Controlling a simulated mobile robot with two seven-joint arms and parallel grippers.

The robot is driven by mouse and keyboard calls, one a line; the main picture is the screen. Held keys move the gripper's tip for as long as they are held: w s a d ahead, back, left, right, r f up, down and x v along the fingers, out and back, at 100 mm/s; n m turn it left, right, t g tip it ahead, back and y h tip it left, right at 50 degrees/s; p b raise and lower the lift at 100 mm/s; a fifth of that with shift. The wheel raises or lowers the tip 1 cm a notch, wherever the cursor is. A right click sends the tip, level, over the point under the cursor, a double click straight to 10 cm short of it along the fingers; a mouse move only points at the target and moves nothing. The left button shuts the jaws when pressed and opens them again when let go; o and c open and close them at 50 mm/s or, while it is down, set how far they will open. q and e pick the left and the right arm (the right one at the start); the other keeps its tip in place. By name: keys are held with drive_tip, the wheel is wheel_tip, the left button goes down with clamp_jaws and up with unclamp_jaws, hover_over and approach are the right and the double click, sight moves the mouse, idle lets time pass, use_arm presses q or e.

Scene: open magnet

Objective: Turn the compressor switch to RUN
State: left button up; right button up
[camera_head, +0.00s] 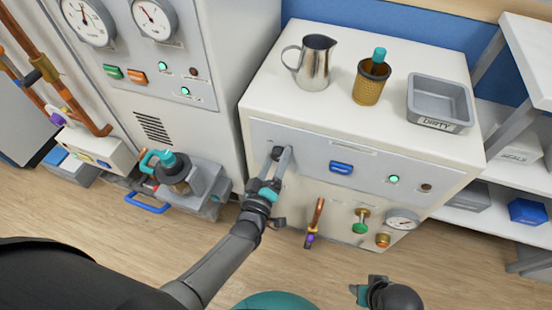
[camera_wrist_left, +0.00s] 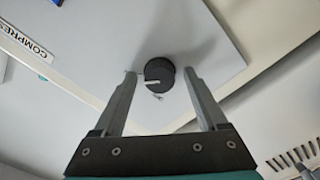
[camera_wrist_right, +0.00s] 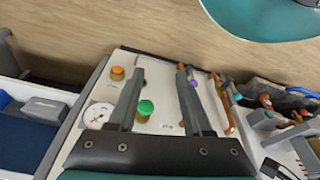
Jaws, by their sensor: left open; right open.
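The compressor switch is a round dark knob on the cabinet's pale front panel; it shows in the head view (camera_head: 278,153) and the left wrist view (camera_wrist_left: 159,71). Its white pointer line points left in the left wrist view. My left gripper (camera_head: 282,160) is at the knob, with its open fingers (camera_wrist_left: 159,75) on either side of it; small gaps seem to remain. A partly cut-off "COMPRES" label (camera_wrist_left: 25,46) is on the panel. I cannot read a RUN mark. My right gripper (camera_wrist_right: 160,70) is open and empty, away from the switch.
The panel has a blue handle (camera_head: 341,167) and a lit green lamp (camera_head: 394,179). Below are a green valve (camera_head: 360,226) and a gauge (camera_head: 402,219).

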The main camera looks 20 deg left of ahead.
use_arm(q)
drive_tip(key=shift+s, duration=0.3)
drive_tip(key=s+p, duration=0.3)
drive_tip(key=s, duration=1.1)
drive_tip(key=shift+s+a, duration=0.25)
drive_tip(key=shift+s, duration=0.05)
use_arm(e)
drive_tip(key=s+d+f, duration=0.2)
drive_tip(key=s+f, duration=0.1)
drive_tip(key=f, duration=0.3)
drive_tip(key=shift+s+f, duration=0.2)
drive_tip(key=shift+s, duration=0.05)
drive_tip(key=shift+d, duration=0.1)
